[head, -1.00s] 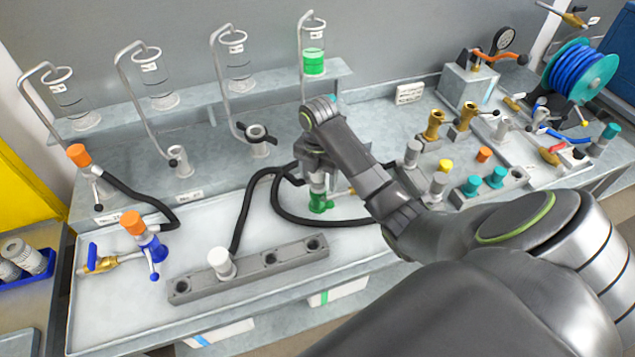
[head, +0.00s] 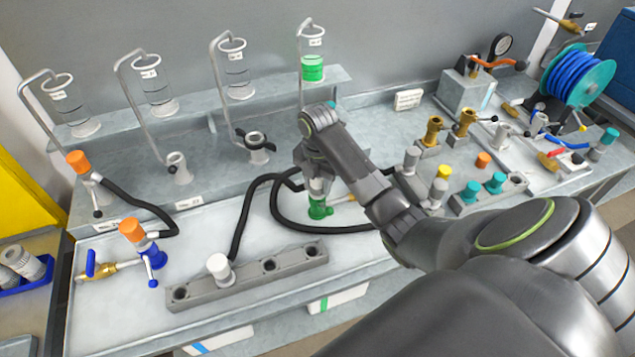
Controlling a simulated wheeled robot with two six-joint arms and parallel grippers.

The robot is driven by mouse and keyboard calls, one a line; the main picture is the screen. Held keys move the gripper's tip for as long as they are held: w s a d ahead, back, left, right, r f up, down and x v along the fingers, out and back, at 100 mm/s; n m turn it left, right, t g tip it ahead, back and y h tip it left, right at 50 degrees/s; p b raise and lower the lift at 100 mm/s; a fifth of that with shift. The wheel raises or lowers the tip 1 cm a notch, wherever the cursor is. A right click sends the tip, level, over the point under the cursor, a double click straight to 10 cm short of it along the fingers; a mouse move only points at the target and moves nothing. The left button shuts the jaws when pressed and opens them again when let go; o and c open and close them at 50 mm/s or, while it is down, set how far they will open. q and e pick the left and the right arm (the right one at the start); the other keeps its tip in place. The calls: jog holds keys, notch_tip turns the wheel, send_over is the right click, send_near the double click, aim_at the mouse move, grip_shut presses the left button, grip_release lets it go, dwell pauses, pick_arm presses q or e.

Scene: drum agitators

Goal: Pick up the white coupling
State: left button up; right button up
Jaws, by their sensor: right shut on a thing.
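My right gripper (head: 315,172) is shut on a pale, whitish coupling (head: 317,187) directly above a green valve fitting (head: 319,208) on the bench. The fingers and wrist hide most of this coupling, and I cannot tell whether it still touches the green fitting. A black hose runs in behind the gripper. Another white coupling (head: 218,265) stands upright in a grey block with several holes, at the front of the bench, with a black hose (head: 243,222) beside it. My left gripper is not in view.
The grey holder block (head: 293,265) has open holes. Orange couplings (head: 131,231) and a blue valve (head: 153,258) stand at the left. A rack (head: 460,205) with coloured fittings is at the right. Glass cylinders (head: 237,68) line the back shelf.

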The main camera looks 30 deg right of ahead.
jog(key=shift+r, duration=0.4)
notch_tip(320, 180, up, 2)
jog(key=shift+r, duration=0.2)
notch_tip(320, 180, up, 6)
jog(key=p, duration=0.6)
jog(key=shift+f, duration=0.25)
jog(key=shift+r+p, duration=0.65)
jog(key=shift+p, duration=0.05)
jog(key=shift+w, duration=0.1)
